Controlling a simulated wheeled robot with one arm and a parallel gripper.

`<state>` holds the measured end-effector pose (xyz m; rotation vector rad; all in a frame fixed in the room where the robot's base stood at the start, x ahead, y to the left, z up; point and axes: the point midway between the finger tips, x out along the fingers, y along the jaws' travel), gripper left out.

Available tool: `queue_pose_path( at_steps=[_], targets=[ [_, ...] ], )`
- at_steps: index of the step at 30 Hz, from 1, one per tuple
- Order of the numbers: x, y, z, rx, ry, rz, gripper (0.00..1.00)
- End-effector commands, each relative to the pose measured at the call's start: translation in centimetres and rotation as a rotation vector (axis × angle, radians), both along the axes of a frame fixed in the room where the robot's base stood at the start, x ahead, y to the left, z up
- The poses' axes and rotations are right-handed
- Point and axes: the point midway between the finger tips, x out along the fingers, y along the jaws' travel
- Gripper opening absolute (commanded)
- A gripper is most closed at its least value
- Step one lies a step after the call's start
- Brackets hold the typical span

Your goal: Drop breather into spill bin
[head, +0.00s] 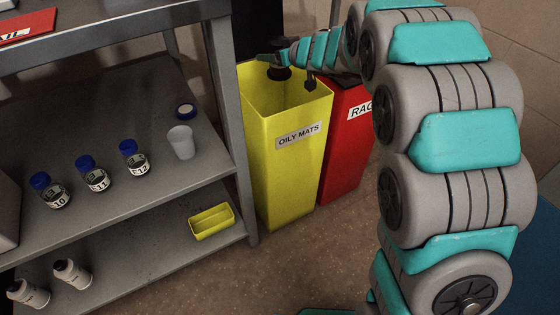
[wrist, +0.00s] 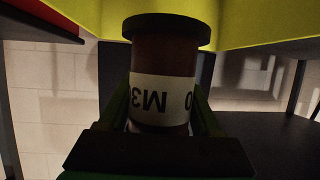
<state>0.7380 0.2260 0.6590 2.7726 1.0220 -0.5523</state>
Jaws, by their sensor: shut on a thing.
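The breather (wrist: 163,57) is a brown-red cylinder with a wide dark rim and a white label with upside-down black print. My gripper (wrist: 161,112) is shut on it, one finger on each side. In the head view the breather (head: 280,73) is a small dark shape over the open mouth of a tall yellow bin, near its back rim. The yellow bin (head: 290,171) is labelled "OILY MATS"; no label here reads "spill". The arm reaches in from the right, and my gripper (head: 276,59) is partly hard to make out.
A red bin (head: 346,140) labelled "RAG…" stands right of the yellow one. A grey shelf unit (head: 243,170) at left holds blue-capped jars (head: 93,174), a white cup (head: 181,142) and a small yellow tray (head: 211,221). Brown floor (head: 300,255) in front is clear.

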Motion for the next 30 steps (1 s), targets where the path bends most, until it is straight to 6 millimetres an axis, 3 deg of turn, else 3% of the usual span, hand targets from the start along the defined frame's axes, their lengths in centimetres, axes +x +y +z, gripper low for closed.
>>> queue_pose_path(
  at_steps=[8,9,17,30],
  targets=[
    [0.01,0.01,0.01,0.001,-0.001,0.000,0.00],
    [0.02,0.00,0.01,0.001,-0.001,0.000,0.69],
    [0.01,-0.01,-0.02,0.001,-0.001,0.000,0.98],
    [-0.46,-0.50,0.31,0.000,-0.001,-0.001,1.00]
  ],
)
